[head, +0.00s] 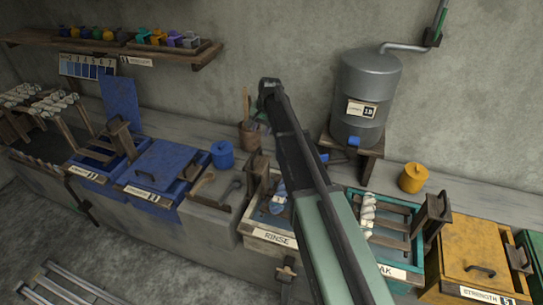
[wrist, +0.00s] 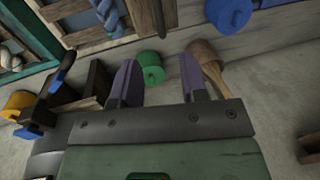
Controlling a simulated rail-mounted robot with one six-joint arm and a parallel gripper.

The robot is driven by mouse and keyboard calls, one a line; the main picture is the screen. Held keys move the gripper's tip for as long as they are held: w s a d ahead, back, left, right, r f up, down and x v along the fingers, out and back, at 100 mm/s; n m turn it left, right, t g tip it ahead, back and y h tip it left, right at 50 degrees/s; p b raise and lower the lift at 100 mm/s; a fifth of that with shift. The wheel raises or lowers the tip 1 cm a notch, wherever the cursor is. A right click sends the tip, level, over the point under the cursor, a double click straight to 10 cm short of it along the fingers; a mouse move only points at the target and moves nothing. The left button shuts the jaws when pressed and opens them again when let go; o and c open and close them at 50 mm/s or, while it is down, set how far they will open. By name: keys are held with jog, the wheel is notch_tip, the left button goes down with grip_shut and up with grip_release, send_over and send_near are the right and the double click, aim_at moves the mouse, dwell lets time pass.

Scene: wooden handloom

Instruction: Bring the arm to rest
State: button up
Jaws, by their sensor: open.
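My gripper (wrist: 158,62) shows in the wrist view as two purple-grey fingers spread apart on a dark crossbar. Nothing is held between them. A green lidded pot (wrist: 151,72) shows beyond the gap, apart from the fingers as far as I can tell. A wooden utensil (wrist: 206,62) shows beyond the right finger. In the head view my arm rises from the bottom centre to a bend in front of the back wall. My gripper is mostly hidden behind the arm there, and its fingers cannot be made out.
Vats line the bench, including the rinse vat (head: 267,236), a teal vat (head: 398,271) and a yellow lidded vat (head: 480,255). A grey tank (head: 366,90) stands behind. A blue pot (head: 222,154), a yellow pot (head: 412,178) and a utensil holder (head: 250,135) stand along the back.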

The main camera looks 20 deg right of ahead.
dwell(0.6)
jog(key=s+a+f+n+b, duration=0.2)
jog(key=s, duration=0.9)
jog(key=s+a+f+n+g+h+b, duration=0.1)
jog(key=s+a+f+n+b, duration=0.1)
jog(key=s, duration=0.9)
jog(key=s+a+f+n+b, duration=0.2)
jog(key=s+a+n, duration=0.1)
jog(key=s, duration=0.8)
jog(key=shift+a+f+n+h, duration=0.25)
jog(key=shift+f+n+h, duration=0.05)
jog(key=shift+f+h, duration=0.1)
